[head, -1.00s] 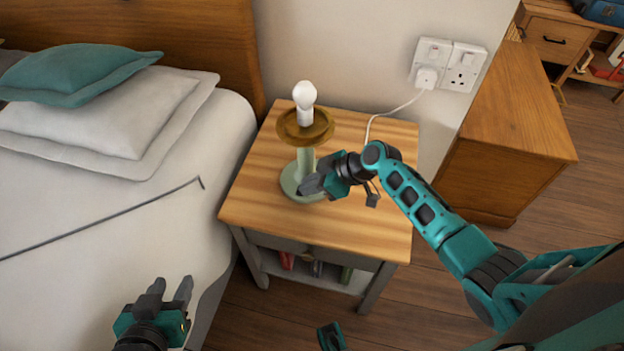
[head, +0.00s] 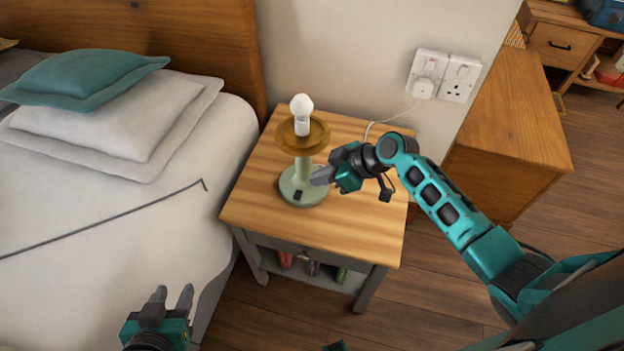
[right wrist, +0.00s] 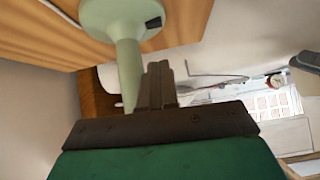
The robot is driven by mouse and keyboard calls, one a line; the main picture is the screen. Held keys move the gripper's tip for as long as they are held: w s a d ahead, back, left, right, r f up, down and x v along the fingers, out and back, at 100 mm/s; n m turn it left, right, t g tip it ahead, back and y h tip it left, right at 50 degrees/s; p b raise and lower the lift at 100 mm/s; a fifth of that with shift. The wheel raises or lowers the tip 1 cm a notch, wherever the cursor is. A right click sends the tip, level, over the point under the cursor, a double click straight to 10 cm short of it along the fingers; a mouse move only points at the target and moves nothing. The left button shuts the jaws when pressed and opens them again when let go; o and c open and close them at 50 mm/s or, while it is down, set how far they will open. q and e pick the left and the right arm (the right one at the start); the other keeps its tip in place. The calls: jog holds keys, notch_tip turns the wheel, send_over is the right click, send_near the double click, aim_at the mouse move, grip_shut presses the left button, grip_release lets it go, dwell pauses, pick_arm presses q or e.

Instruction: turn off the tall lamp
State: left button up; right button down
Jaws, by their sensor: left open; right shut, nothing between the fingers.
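The tall lamp (head: 303,166) stands on the bedside table, with a pale green base and stem, a brown ring-shaped collar and a bare white bulb (head: 302,106). The bulb looks white; I cannot tell for sure whether it is lit. A dark switch (head: 298,195) sits on the front of the base; it also shows in the right wrist view (right wrist: 153,22). My right gripper (head: 316,178) is shut and empty, close beside the stem above the base's right side. I cannot tell whether it touches the lamp. My left gripper (head: 172,300) is open and empty by the bed.
The bedside table (head: 350,225) has clear wood around the lamp. A white cable runs to a plug in the wall socket (head: 428,75). A thin dark rod with a bent end (head: 110,215) lies on the bed (head: 60,280). A wooden cabinet (head: 510,110) stands to the right.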

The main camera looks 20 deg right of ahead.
jog(key=v, duration=0.5)
jog(key=shift+d+r, duration=0.1)
dwell(0.3)
jog(key=s+a+f+m+t+h, duration=0.1)
jog(key=s+m+t+h, duration=0.1)
jog(key=s, duration=0.5)
jog(key=s+a+f+m+t+h+p, duration=0.1)
jog(key=s+f+m+t+h, duration=0.1)
jog(key=s+m, duration=0.4)
jog(key=shift+s+f+t+h, duration=0.35)
jog(key=shift+t+h, duration=0.25)
jog(key=shift+t, duration=0.4)
